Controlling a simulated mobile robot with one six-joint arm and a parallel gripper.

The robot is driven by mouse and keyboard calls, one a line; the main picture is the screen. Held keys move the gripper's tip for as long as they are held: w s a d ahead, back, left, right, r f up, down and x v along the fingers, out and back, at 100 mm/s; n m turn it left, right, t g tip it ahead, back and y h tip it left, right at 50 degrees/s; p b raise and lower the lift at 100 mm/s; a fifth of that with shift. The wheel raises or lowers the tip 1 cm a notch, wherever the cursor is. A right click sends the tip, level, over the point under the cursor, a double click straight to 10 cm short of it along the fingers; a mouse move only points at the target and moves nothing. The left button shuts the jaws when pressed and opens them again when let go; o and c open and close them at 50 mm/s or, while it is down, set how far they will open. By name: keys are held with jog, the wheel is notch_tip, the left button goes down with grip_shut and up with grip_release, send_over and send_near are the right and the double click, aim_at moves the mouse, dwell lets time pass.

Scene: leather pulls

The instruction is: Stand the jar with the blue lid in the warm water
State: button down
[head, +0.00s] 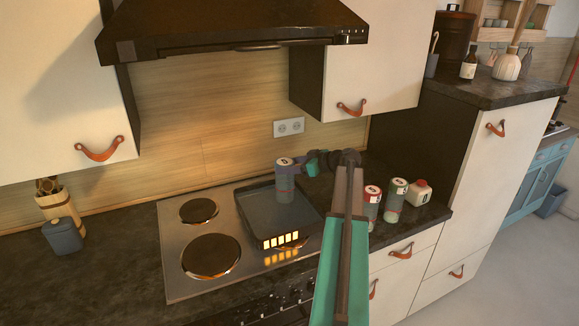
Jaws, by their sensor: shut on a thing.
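The jar with the blue lid (285,188) is upright at the back of the dark square pan (304,228) on the hob. Its lid has a pale top and a bluish rim. My gripper (293,163) reaches in from the right and is shut on this jar near its top. The jar's lower end shows against the inside of the pan; I cannot tell whether it touches the bottom. The water surface is hard to make out.
A red-lidded jar (371,206), a green-lidded jar (396,200) and a white red-capped bottle (420,192) stand right of my arm. A lit bar display (281,240) shows at the pan's front. The range hood (235,35) hangs above. A blue canister (63,237) stands left.

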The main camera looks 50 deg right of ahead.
jog(key=c, duration=0.6)
grip_release()
jog(key=b+v, duration=0.4)
jog(key=v, duration=0.8)
jog(key=shift+r, duration=0.1)
jog(key=shift+s+a, duration=0.1)
dwell(0.4)
